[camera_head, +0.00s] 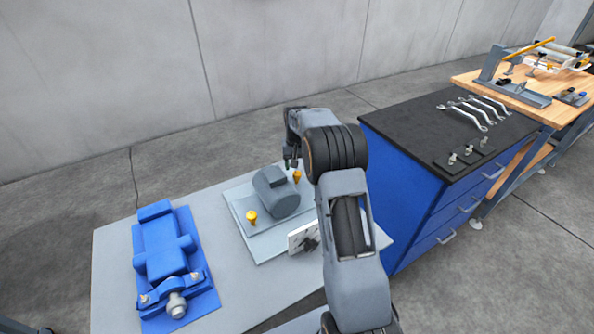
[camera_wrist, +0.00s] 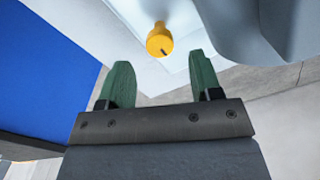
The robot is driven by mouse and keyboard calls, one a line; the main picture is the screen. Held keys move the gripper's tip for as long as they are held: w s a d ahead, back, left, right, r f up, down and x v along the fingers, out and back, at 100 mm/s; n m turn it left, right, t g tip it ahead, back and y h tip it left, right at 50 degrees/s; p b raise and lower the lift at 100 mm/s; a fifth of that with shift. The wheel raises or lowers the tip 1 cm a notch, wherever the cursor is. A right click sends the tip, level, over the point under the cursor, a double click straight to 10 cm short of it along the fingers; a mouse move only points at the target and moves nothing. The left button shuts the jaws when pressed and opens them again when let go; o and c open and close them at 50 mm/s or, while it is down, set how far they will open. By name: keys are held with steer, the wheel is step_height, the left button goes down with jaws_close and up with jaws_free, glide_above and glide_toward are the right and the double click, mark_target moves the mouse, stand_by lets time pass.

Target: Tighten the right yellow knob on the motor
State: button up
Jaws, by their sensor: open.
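The grey motor (camera_head: 275,192) sits on a light plate (camera_head: 268,243) on the table. A left yellow knob (camera_head: 251,216) stands on the plate at the motor's left side. The right yellow knob (camera_head: 297,176) stands at the motor's far right side. My gripper (camera_head: 290,160) is just above and beside the right knob. In the wrist view, my gripper (camera_wrist: 160,82) is open with two green fingers. The right knob (camera_wrist: 159,40) lies ahead of the gap between the fingertips, apart from them. The motor's side (camera_wrist: 255,25) is close to one finger.
A blue vise (camera_head: 165,258) stands on the grey table (camera_head: 112,262) at the left. A small white panel with a dark handle (camera_head: 303,238) is near my arm. A blue cabinet (camera_head: 405,205) with wrenches (camera_head: 474,110) on top stands at the right, with a wooden bench (camera_head: 540,105) beyond.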

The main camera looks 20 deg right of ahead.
mark_target(297, 176)
step_height(297, 176, up, 10)
stand_by(0.4)
steer(key=shift+w+f, duration=0.1)
steer(key=s+a+r+n+t+p, duration=0.1)
steer(key=s+a, duration=0.3)
steer(key=s, duration=0.6)
steer(key=s+a+r+n+t+p, duration=0.1)
steer(key=s+a+r+p, duration=0.1)
steer(key=s, duration=0.8)
steer(key=s+a+r+n+t+p, duration=0.1)
steer(key=s+a+r+p, duration=0.1)
steer(key=s+a, duration=0.4)
steer(key=shift+s+r+t, duration=0.3)
steer(key=shift+s+r, duration=0.35)
steer(key=shift+s, duration=1.3)
